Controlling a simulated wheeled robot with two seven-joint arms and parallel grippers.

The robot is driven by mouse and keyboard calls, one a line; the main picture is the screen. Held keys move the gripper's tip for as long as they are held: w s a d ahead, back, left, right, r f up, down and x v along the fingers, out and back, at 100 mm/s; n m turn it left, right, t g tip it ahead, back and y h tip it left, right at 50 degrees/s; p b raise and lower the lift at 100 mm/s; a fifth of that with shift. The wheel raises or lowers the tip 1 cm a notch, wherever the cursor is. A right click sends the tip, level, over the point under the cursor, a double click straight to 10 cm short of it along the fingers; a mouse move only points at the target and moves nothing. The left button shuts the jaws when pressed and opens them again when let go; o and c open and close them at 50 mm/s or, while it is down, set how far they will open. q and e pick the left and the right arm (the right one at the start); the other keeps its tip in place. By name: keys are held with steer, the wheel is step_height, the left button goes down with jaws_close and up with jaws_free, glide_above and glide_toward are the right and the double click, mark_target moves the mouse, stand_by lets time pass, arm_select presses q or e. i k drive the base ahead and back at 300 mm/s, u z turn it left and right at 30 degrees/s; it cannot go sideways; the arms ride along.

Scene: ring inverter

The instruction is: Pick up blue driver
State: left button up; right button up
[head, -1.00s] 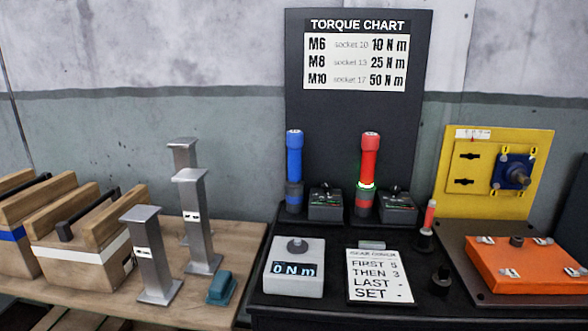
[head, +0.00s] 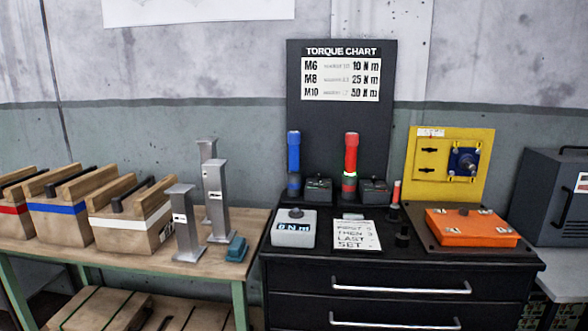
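The blue driver (head: 294,163) stands upright at the back left of the black cabinet top, in front of the torque chart board (head: 340,120). A small dark box (head: 318,190) sits just to its right. A red driver (head: 351,160) with a green glowing ring stands upright farther right, beside another dark box (head: 374,191). Neither of my grippers shows in the head view.
A grey box with a display (head: 293,229) and a white sign (head: 357,236) lie in front of the drivers. Metal posts (head: 215,200) and a teal object (head: 237,249) stand left on the wooden table. An orange plate (head: 470,228) and yellow panel (head: 450,170) are right.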

mark_target(293, 137)
steer(key=u, duration=3.8)
steer(key=i, duration=0.1)
steer(key=z, duration=2.8)
steer(key=i, duration=0.9)
steer(key=z, duration=0.4)
